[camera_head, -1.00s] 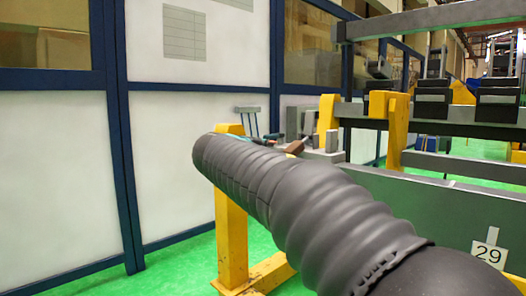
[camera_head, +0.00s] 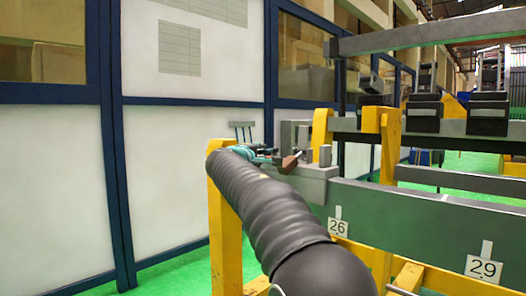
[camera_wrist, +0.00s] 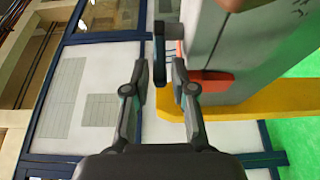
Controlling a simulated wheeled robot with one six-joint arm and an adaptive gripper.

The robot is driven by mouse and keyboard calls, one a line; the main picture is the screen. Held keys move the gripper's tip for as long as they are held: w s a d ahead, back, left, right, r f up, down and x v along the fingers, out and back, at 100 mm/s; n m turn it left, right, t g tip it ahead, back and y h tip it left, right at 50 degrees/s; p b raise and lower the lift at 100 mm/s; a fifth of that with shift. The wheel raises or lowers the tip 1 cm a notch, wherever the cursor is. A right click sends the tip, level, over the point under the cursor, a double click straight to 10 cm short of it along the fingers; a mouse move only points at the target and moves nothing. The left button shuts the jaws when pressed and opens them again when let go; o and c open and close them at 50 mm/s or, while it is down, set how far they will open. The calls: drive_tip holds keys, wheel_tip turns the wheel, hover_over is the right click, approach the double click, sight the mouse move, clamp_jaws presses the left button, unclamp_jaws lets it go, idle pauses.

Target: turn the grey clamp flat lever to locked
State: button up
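The grey clamp flat lever (camera_head: 243,124) shows in the head view as a flat bar on two thin rods, sticking up at the end of the grey beam. In the wrist view the lever (camera_wrist: 159,38) appears as a dark grey bar just beyond and between my fingertips. My gripper (camera_wrist: 159,69) is open, a finger on either side of the bar's line; I see no contact. In the head view my gripper (camera_head: 254,152) is just below the lever, mostly hidden by my arm. A brown-red handle (camera_head: 291,161) sits on the clamp beside it.
The handle shows orange-red in the wrist view (camera_wrist: 212,82), close to the right finger. A grey block (camera_head: 325,155) and yellow uprights (camera_head: 388,140) stand on the right. A white panelled wall (camera_head: 60,170) is behind. Green floor (camera_head: 170,278) is open at lower left.

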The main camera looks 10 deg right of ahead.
drive_tip(key=shift+x, duration=1.2)
clamp_jaws()
